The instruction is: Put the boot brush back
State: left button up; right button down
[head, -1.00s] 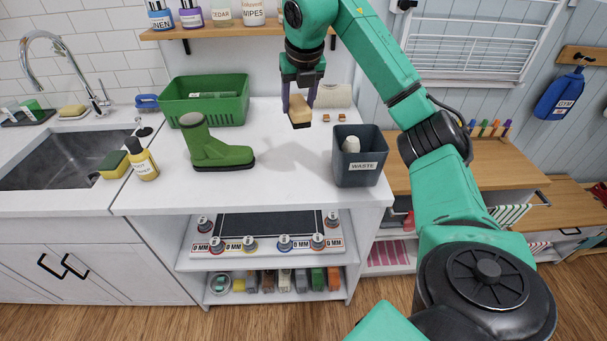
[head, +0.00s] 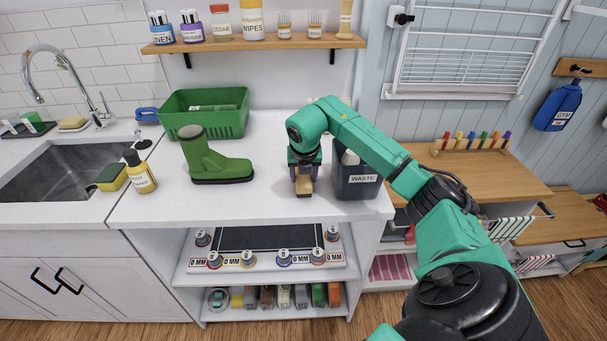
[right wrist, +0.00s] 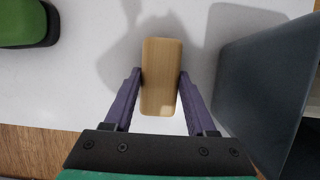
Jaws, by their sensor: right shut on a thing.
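The boot brush is a wooden block, seen in the right wrist view (right wrist: 161,75) and in the head view (head: 304,188). My right gripper (head: 304,180) is shut on it, with one purple finger along each long side. It is low over the white counter, between the green boot (head: 217,163) and the waste bin (head: 357,184). I cannot tell whether the brush touches the counter. Its bristles are hidden beneath the block. My left gripper is not in view.
A green basket (head: 205,124) stands behind the boot. A wall shelf (head: 200,46) above holds bottles and several brushes. A yellow-labelled bottle (head: 140,172) and a sponge (head: 112,177) are by the sink. The counter's front strip (head: 255,205) is clear.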

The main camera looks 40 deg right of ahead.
jog(key=c, duration=0.6)
grip_release()
jog(key=shift+f, duration=0.1)
jog(key=shift+c, duration=0.2)
jog(key=o, duration=0.4)
jog(key=shift+r, duration=0.2)
jog(key=shift+a+r, duration=0.1)
jog(key=shift+r, duration=0.15)
jog(key=b+v, duration=0.2)
jog(key=v, duration=0.9)
jog(key=shift+s+r, duration=0.1)
jog(key=shift+r, duration=0.15)
jog(key=shift+f, duration=0.1)
